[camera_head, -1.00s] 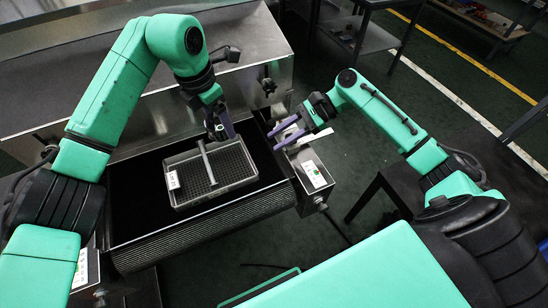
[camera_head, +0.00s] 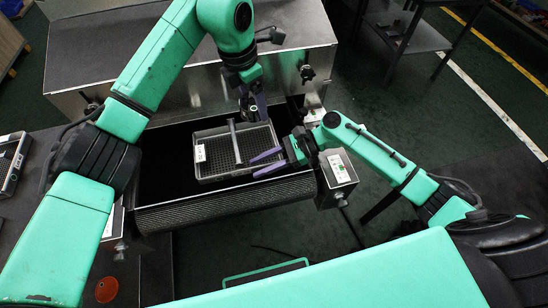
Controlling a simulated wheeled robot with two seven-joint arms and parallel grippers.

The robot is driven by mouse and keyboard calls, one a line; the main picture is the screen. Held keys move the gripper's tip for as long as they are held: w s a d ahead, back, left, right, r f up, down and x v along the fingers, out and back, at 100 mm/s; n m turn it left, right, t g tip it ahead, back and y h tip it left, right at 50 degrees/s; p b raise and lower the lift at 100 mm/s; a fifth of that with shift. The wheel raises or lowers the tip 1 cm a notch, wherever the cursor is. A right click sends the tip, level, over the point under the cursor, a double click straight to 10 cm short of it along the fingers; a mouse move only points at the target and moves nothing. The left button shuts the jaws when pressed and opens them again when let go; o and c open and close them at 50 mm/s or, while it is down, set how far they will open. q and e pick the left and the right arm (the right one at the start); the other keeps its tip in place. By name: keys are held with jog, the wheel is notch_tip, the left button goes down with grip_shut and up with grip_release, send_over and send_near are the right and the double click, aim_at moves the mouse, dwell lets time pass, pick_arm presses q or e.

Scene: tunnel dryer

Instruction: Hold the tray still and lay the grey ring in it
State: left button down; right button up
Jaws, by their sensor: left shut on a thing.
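The tray (camera_head: 210,178) is a grey, shallow box with a mesh-like floor, a raised bar (camera_head: 234,142) across its middle and a white label on its left side. It sits on the black belt. My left gripper (camera_head: 256,113) points down at the tray's back right corner and is shut on its rim. My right gripper (camera_head: 256,165) is at the tray's front right corner. Its two purple fingers point left and are apart, with nothing clear between them. I cannot make out the grey ring.
The belt (camera_head: 165,185) is bare left of the tray and ends in a ribbed front edge. A metal housing (camera_head: 190,95) stands behind it. A metal box with a white label (camera_head: 340,170) is right of the belt. Another tray (camera_head: 8,165) lies at the far left.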

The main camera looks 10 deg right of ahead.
aim_at(261, 146)
pick_arm(q)
jog(key=shift+r, duration=0.1)
pick_arm(e)
jog(key=shift+c, duration=0.3)
grip_shut()
dwell(1.0)
pick_arm(q)
jog(key=f, duration=1.5)
jog(key=shift+w+d+f, duration=0.1)
jog(key=shift+d+f, duration=0.05)
jog(key=shift+d, duration=0.05)
